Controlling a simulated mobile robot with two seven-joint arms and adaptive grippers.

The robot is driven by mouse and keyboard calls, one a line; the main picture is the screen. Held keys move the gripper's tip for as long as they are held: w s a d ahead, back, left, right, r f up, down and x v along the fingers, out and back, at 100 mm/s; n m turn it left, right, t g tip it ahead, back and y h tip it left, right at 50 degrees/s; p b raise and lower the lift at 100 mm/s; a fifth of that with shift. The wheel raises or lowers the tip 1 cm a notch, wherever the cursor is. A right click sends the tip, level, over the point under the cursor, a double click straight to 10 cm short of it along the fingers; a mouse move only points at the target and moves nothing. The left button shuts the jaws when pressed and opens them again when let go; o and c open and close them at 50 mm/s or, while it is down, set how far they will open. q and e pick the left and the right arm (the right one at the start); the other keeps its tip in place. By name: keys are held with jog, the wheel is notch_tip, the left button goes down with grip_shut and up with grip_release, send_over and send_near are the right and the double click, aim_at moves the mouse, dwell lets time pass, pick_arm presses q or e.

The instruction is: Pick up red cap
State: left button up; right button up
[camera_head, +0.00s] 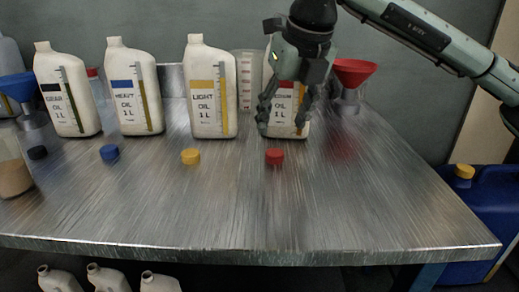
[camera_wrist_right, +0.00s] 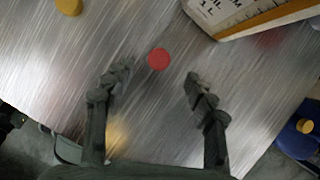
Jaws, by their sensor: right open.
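The red cap (camera_head: 275,156) lies on the metal table in front of the medium oil bottle (camera_head: 293,127), which has a red label and is partly hidden by my right gripper. My right gripper (camera_head: 285,132) hangs fingers down above the table, open and empty. In the right wrist view the red cap (camera_wrist_right: 159,59) lies ahead of and between the two open fingertips (camera_wrist_right: 156,78), apart from both.
A yellow cap (camera_head: 190,156), a blue cap (camera_head: 109,152) and a black cap (camera_head: 37,152) lie to the left. Light (camera_head: 211,92), heavy (camera_head: 134,90) and gear (camera_head: 67,92) oil bottles stand behind them. A red funnel (camera_head: 353,72) stands at right. The front of the table (camera_head: 270,215) is clear.

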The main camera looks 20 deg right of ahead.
aim_at(276, 153)
jog(key=x, duration=0.4)
jog(key=s+x, duration=0.1)
jog(key=x, duration=0.1)
jog(key=shift+w+d+f, duration=0.1)
jog(key=shift+w+f, duration=0.05)
jog(key=shift+f, duration=0.2)
jog(key=shift+w+f, duration=0.25)
jog(key=shift+f, duration=0.2)
jog(key=c, duration=0.8)
